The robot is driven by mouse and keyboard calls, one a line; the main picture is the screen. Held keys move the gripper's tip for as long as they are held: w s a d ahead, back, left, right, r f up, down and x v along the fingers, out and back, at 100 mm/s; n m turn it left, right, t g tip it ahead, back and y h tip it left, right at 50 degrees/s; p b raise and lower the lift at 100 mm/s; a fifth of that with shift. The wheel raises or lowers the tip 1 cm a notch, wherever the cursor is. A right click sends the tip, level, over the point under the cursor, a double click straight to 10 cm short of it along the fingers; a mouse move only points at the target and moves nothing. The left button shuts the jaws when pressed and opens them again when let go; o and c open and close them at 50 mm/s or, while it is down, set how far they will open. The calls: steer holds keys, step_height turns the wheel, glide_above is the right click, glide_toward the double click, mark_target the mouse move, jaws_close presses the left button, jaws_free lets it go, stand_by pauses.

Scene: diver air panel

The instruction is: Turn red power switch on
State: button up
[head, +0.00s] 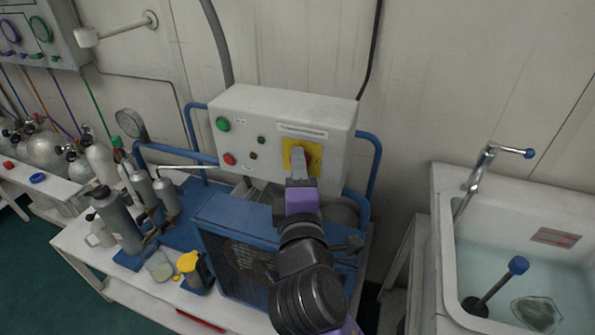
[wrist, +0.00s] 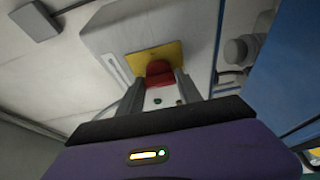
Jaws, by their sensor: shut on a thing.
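The red power switch (wrist: 159,73) shows in the wrist view on its yellow plate (wrist: 154,57), between the two fingers of my gripper (wrist: 158,88). My gripper is shut on the red switch. In the head view the yellow plate (head: 289,147) is at the right of the front of the white control box (head: 329,118). My gripper (head: 298,160) reaches up to it there and hides nearly all of the switch.
A green button (head: 223,125) and a red button (head: 229,159) are on the box's left. A blue tube frame (head: 376,170) runs around the box above a blue compressor unit (head: 215,222). A sink (head: 443,215) stands right; metal cylinders (head: 118,222) stand left.

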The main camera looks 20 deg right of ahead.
steer(key=m+h+b, duration=0.3)
steer(key=m+b, duration=0.4)
steer(key=b, duration=0.3)
steer(key=m+h+b, duration=0.2)
steer(key=m+b, duration=0.5)
steer(key=b, duration=0.4)
steer(key=f+m+g+h+b, duration=0.1)
steer(key=m+h+b, duration=0.2)
steer(key=m+b, duration=0.5)
steer(key=shift+w+a+h+b, duration=0.25)
steer(key=shift+h+b, duration=0.05)
steer(key=shift+b, duration=1.35)
steer(key=shift+r, duration=0.15)
steer(key=o, duration=1.4)
steer(key=shift+p+v, duration=0.5)
steer(key=shift+v, duration=3.4)
